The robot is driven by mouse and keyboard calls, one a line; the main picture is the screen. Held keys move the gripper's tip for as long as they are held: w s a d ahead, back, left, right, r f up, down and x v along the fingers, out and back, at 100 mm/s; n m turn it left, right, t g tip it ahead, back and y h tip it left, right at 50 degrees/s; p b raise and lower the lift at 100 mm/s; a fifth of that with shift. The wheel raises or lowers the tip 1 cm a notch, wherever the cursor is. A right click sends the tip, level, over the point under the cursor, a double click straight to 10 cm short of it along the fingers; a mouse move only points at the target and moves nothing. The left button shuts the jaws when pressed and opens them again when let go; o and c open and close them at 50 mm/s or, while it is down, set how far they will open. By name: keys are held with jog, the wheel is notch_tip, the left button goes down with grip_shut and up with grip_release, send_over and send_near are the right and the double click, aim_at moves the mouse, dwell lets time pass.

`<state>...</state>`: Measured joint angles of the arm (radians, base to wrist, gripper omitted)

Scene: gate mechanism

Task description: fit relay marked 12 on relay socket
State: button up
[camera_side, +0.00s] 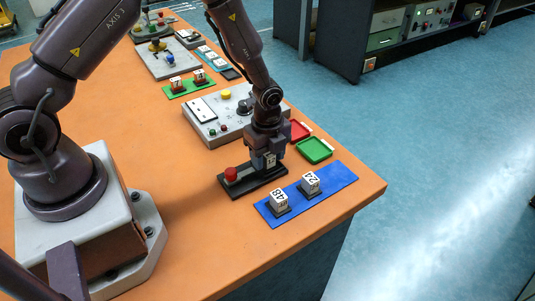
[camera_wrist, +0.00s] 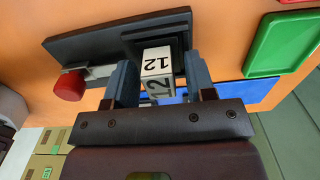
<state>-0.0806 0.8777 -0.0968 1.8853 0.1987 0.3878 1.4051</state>
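The relay marked 12 (camera_wrist: 157,63) is a pale block with black digits, between the two fingers of my gripper (camera_wrist: 161,82). My gripper appears shut on it. In the side view the relay (camera_side: 270,160) shows low between the fingers of my gripper (camera_side: 266,163), over the right part of a black base plate (camera_side: 246,188). The relay socket (camera_wrist: 150,32) is a dark stepped block on that plate, right beside the relay in the wrist view. In the side view my gripper mostly hides it. I cannot tell whether the relay touches the socket.
A red button (camera_side: 231,174) stands on the plate's left end. A blue mat (camera_side: 335,186) in front holds relays marked 48 (camera_side: 279,200) and 24 (camera_side: 310,183). Green (camera_side: 314,150) and red (camera_side: 299,130) trays and a grey control panel (camera_side: 205,130) stand behind.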

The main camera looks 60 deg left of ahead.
jog(key=shift+o, duration=0.2)
jog(key=shift+r, duration=0.15)
notch_tip(320, 180, up, 13)
jog(key=s+r+n+t, duration=0.5)
jog(key=s+r+n, duration=1.3)
jog(key=s+r, duration=0.1)
jog(key=shift+r+t, duration=0.3)
jog(key=shift+c, duration=0.2)
